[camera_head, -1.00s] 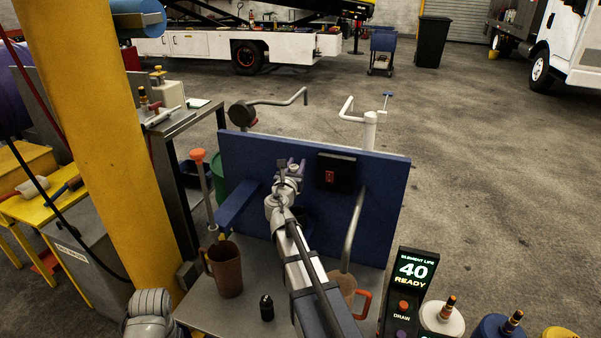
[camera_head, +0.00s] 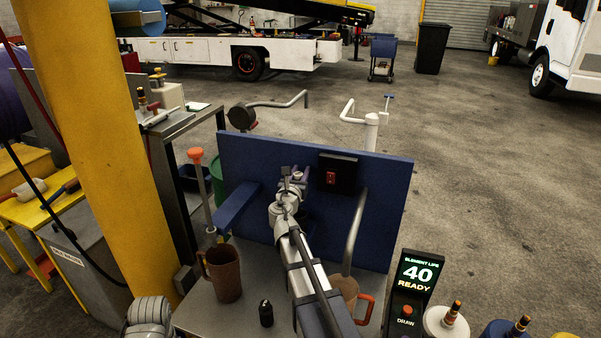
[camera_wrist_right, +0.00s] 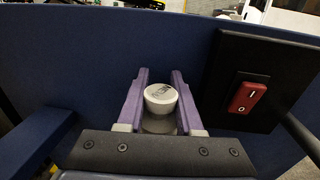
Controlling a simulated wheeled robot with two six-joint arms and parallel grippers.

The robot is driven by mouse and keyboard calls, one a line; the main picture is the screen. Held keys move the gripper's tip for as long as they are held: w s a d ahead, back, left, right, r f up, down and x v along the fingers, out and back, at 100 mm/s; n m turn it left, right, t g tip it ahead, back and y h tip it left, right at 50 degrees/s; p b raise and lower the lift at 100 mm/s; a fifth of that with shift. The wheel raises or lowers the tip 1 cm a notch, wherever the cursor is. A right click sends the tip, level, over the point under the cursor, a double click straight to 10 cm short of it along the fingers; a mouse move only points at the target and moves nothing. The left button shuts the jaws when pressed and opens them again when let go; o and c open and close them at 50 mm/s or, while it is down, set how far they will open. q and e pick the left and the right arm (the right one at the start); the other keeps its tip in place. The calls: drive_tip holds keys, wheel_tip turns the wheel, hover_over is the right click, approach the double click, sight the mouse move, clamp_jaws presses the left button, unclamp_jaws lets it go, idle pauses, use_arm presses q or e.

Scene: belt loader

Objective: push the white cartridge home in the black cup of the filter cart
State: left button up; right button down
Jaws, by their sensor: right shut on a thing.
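The filter cart has an upright blue panel (camera_head: 385,205) above a grey top (camera_head: 200,312). My right gripper (camera_head: 292,176) is in front of the panel, left of the switch box. In the right wrist view, its two purple fingers (camera_wrist_right: 160,88) are on either side of the white cartridge (camera_wrist_right: 161,97), and the gripper is shut on it. The cartridge's round pale top, with dark marking, faces the camera. Its lower part is hard to see. My left gripper is out of view.
A black box with a red switch (camera_wrist_right: 248,97) is on the panel close right of the fingers. A brown mug (camera_head: 223,272), a small black bottle (camera_head: 266,313) and an orange-handled cup (camera_head: 346,290) stand on the cart.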

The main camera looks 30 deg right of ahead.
drive_tip(key=shift+f+b, duration=1.65)
drive_tip(key=shift+f, duration=0.35)
drive_tip(key=shift+f+b, duration=4)
drive_tip(key=shift+f, duration=0.05)
drive_tip(key=shift+r, duration=0.1)
drive_tip(key=shift+c, duration=2.4)
unclamp_jaws()
drive_tip(key=shift+s+a, duration=0.1)
drive_tip(key=v, duration=0.7)
drive_tip(key=shift+s+a, duration=0.15)
drive_tip(key=shift+s, duration=0.1)
